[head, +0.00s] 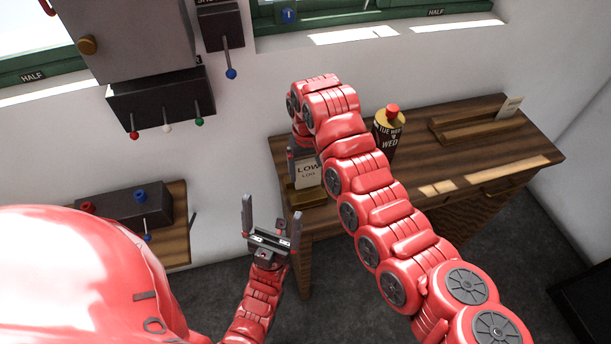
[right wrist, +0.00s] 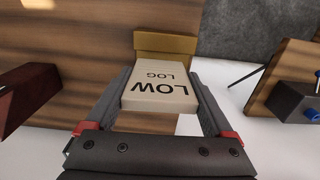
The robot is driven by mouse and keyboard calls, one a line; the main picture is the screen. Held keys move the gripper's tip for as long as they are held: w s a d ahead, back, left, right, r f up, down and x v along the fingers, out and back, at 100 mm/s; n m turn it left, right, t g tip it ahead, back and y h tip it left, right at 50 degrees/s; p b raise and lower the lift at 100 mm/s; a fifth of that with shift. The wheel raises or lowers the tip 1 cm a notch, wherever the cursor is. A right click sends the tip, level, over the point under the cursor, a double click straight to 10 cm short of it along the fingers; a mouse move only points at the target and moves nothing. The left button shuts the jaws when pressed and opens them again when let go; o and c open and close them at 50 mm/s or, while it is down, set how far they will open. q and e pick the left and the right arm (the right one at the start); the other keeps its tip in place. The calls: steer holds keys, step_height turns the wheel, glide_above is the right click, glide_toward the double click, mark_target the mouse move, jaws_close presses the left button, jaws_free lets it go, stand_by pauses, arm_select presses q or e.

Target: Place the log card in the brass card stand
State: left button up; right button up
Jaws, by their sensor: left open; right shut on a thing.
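The cream log card (head: 308,172) reads LOW LOG and is at the left end of the wooden desk. My right gripper (head: 306,166) is shut on it; the arm hides part of the gripper. The card also shows between the two fingers in the right wrist view (right wrist: 160,88). The brass card stand (head: 306,197) is at the card's lower edge, and its brass face shows just beyond the card in the right wrist view (right wrist: 166,44). I cannot tell whether the card sits in the stand's slot. My left gripper (head: 272,209) is open and empty, left of the desk.
A dark cylinder with a brass top and red knob (head: 390,130) stands on the desk behind my right arm. A wooden rack (head: 465,128) with a pale card (head: 510,107) is at the back right. A shelf with a dark switch box (head: 125,207) is at left.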

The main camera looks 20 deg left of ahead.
mark_target(306, 177)
steer(key=shift+a, duration=0.35)
step_height(306, 177, down, 3)
steer(key=p, duration=0.2)
steer(key=shift+f+p, duration=0.1)
steer(key=shift+p, duration=0.25)
steer(key=shift+w+f+b, duration=0.1)
steer(key=shift+f+b, duration=0.25)
steer(key=o, duration=1.1)
steer(key=shift+r, duration=0.1)
steer(key=shift+r, duration=0.1)
step_height(306, 177, up, 5)
steer(key=b, duration=0.3)
steer(key=shift+w, duration=0.15)
step_height(306, 177, up, 7)
steer(key=shift+r+b, duration=0.1)
steer(key=shift+b, duration=0.35)
